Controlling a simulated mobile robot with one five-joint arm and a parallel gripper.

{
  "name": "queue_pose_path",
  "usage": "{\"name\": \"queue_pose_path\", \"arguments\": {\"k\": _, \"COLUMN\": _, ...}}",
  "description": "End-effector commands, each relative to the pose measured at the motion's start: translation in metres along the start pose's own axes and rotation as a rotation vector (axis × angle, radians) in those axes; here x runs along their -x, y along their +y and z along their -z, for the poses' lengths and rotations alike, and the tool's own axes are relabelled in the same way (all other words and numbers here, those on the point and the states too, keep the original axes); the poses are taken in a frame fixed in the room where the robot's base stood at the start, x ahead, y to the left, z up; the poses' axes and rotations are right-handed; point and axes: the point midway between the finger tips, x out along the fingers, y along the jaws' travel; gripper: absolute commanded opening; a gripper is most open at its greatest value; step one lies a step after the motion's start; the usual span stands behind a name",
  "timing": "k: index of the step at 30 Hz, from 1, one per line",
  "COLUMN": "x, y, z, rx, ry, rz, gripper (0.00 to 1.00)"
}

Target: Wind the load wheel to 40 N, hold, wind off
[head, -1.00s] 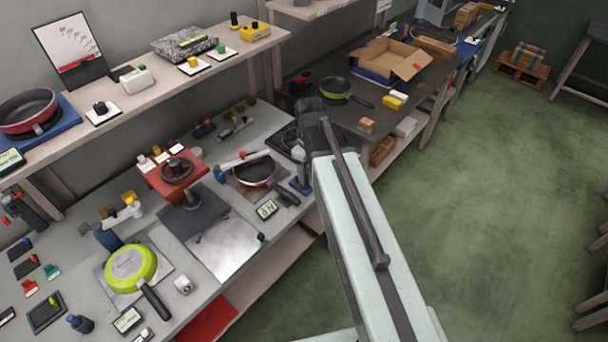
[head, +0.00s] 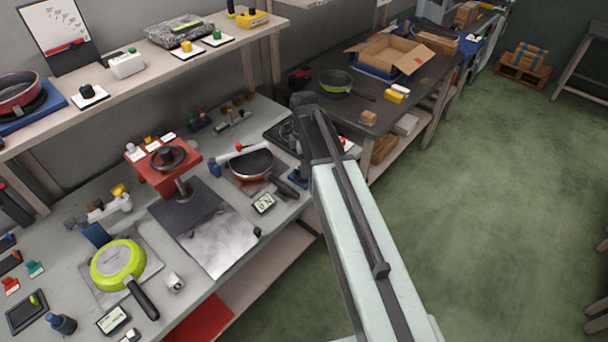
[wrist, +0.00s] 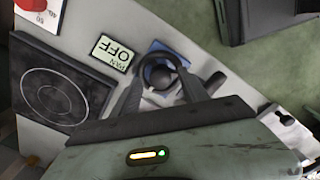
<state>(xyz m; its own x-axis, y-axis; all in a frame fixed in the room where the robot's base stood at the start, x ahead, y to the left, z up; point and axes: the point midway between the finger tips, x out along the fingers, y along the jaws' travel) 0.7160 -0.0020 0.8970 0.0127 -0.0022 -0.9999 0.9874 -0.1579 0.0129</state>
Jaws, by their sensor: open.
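The load wheel is a black handwheel (head: 168,158) on top of a red press frame (head: 150,177), left of centre on the bench in the head view. A small display (head: 263,203) right of the press seems to read 0 N. My gripper (wrist: 160,68) is open in the wrist view. Its two dark fingers reach over a blue block with a dark round top (wrist: 158,76); I cannot tell whether they touch it. In the head view my arm ends right of the press, apart from the wheel, and the fingers are hidden. The wheel is not clearly visible in the wrist view.
A red pan (head: 250,164) stands right of the press, and an upturned green pan (head: 117,262) lies at front left. A PAN OFF display (wrist: 112,53) and a hob (wrist: 55,90) show in the wrist view.

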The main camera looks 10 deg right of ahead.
Motion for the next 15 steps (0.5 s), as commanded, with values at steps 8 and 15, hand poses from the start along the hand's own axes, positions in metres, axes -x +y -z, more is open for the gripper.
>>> {"name": "queue_pose_path", "arguments": {"k": 8, "x": -0.0113, "y": -0.0001, "z": 0.0004, "rx": 0.0, "ry": 0.0, "rz": 0.0, "gripper": 0.52}}
{"name": "queue_pose_path", "arguments": {"k": 15, "x": -0.0111, "y": 0.0, "z": 0.0007, "rx": 0.001, "ry": 0.0, "rz": 0.0, "gripper": 0.05}}
